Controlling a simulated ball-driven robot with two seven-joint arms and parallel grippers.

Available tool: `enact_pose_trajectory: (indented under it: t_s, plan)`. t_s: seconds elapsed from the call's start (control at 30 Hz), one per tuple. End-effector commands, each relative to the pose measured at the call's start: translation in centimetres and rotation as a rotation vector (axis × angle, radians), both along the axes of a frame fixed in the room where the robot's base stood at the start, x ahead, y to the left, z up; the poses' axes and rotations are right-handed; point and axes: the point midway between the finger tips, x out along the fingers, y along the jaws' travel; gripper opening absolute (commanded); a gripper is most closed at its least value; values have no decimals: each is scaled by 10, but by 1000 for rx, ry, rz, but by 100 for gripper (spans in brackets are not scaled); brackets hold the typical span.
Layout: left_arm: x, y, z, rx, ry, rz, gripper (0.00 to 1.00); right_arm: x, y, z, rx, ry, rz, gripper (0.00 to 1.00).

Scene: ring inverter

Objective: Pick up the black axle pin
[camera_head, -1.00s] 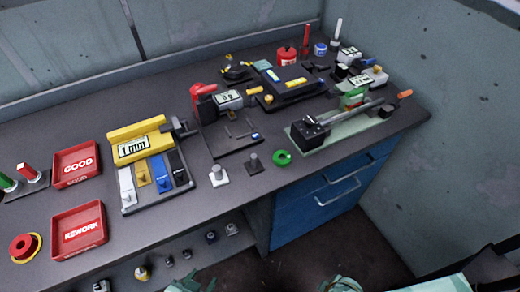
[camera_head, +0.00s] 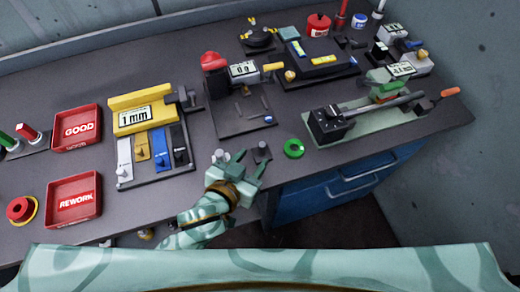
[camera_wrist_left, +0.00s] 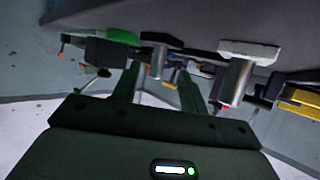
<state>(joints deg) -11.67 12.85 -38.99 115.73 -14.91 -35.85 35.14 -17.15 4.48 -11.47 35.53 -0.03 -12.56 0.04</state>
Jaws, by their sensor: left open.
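The black axle pin (camera_head: 262,152) stands upright on a dark square base near the table's front edge, just left of a green ring (camera_head: 293,148). It also shows in the left wrist view (camera_wrist_left: 158,62), where the scene appears upside down. My left gripper (camera_head: 250,162) is open and empty at the front edge, its fingertips close to the pin. In the left wrist view the pin lines up between the two fingers (camera_wrist_left: 158,78); I cannot tell whether it is between them or just beyond. A similar pale pin (camera_head: 220,156) stands close by on the left. My right gripper is not in view.
The yellow gauge block (camera_head: 140,100) with coloured slides is to the left, beside the red GOOD tray (camera_head: 77,145) and REWORK tray (camera_head: 50,207). A dark scale plate (camera_head: 240,128) lies behind the pins. A green-based clamp device (camera_head: 385,125) is to the right.

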Motion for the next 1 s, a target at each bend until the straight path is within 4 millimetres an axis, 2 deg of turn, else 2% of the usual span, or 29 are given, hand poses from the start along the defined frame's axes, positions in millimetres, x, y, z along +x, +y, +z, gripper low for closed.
enact_pose_trajectory:
  t_s: [0.17,0.43,0.7,0.73,0.87,0.9,1.0]
  plan:
    - [12,-6,-6,1,0,0,43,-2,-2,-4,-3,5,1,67]
    - [47,-20,-22,1,0,0,43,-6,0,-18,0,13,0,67]
    - [51,-23,-22,0,1,0,43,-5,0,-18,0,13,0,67]
    - [51,-23,-22,0,1,0,41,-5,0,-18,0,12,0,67]
    - [51,-22,-22,0,1,0,4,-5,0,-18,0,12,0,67]
    - [51,-22,-22,0,1,0,0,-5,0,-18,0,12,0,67]
    - [52,-23,-21,-2,0,-1,0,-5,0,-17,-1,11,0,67]
